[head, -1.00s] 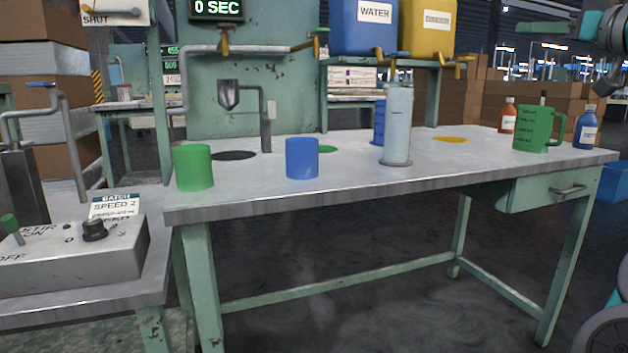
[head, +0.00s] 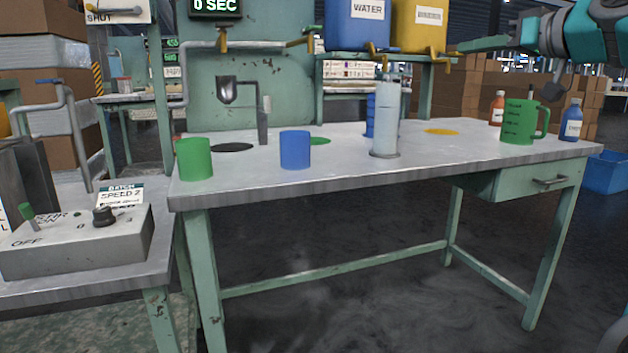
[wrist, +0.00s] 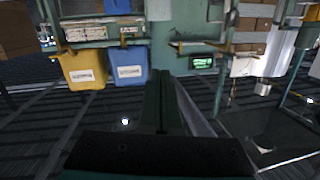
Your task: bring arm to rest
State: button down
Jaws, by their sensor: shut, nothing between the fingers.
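My gripper (head: 468,45) shows at the upper right of the head view, in front of the yellow container's tap and well above the bench (head: 330,190). Its dark green fingers are together in the wrist view (wrist: 163,105), with nothing between them. My teal arm reaches in from the right edge. The wrist picture is upside down and shows the yellow container (wrist: 84,69), the blue container (wrist: 122,66) and the timer display (wrist: 202,63).
On the bench stand a green cup (head: 193,160), a blue cup (head: 295,150), a clear cylinder (head: 385,125), a green jug (head: 520,122), an orange bottle (head: 497,110) and a blue bottle (head: 571,122). A control box (head: 80,240) is at left. The bench's middle front is clear.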

jog(key=s+a+f+g+p, duration=0.2)
jog(key=s+a+f+g, duration=0.1)
jog(key=a+f, duration=0.5)
jog(key=s+a+f+g+p, duration=0.2)
jog(key=s+a+f+g, duration=0.15)
jog(key=a+f, duration=0.45)
jog(key=s+a+f+m+g+h+p, duration=0.1)
jog(key=s+a+f+g+h+p, duration=0.25)
jog(key=s+f, duration=0.75)
jog(key=s+d+f+m+g+h+p, duration=0.1)
jog(key=s+d+f+g+h, duration=0.1)
jog(key=s+f, duration=0.7)
jog(key=s+d+f+m+g+h, duration=0.2)
jog(key=s+d+f+g, duration=0.2)
jog(key=s+f, duration=0.5)
jog(key=s, duration=0.4)
jog(key=shift+s+d+f+h+p, duration=0.25)
jog(key=shift+s+d+h+p, duration=0.05)
jog(key=shift+s+h+p, duration=0.1)
jog(key=shift+w, duration=0.15)
